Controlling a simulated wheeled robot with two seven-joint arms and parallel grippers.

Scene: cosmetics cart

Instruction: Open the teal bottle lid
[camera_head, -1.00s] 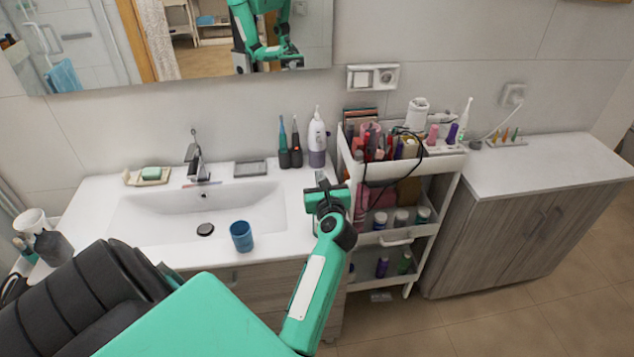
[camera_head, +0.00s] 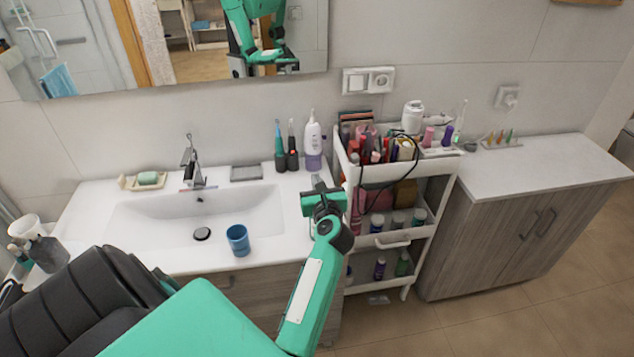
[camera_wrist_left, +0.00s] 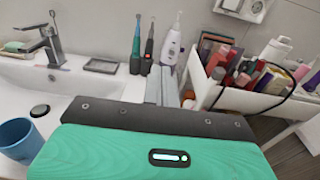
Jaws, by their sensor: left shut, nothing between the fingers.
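My left gripper (camera_head: 319,183) is above the right end of the sink counter, beside the white cart. In the left wrist view its two fingers (camera_wrist_left: 161,84) are together and empty, pointing toward the back of the counter. A small bottle with teal-blue colouring (camera_head: 419,217) stands on the cart's middle shelf, right of the gripper and apart from it. It is too small to tell whether its lid is open. A dark green bottle (camera_head: 403,264) stands on the bottom shelf. My right gripper is not seen directly.
The white cart (camera_head: 397,242) has a crowded top tray with a black cable hanging over its front. A blue cup (camera_head: 238,240) stands at the sink's front edge. A white-purple device (camera_head: 313,146) stands at the back. A cabinet (camera_head: 530,170) is on the right.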

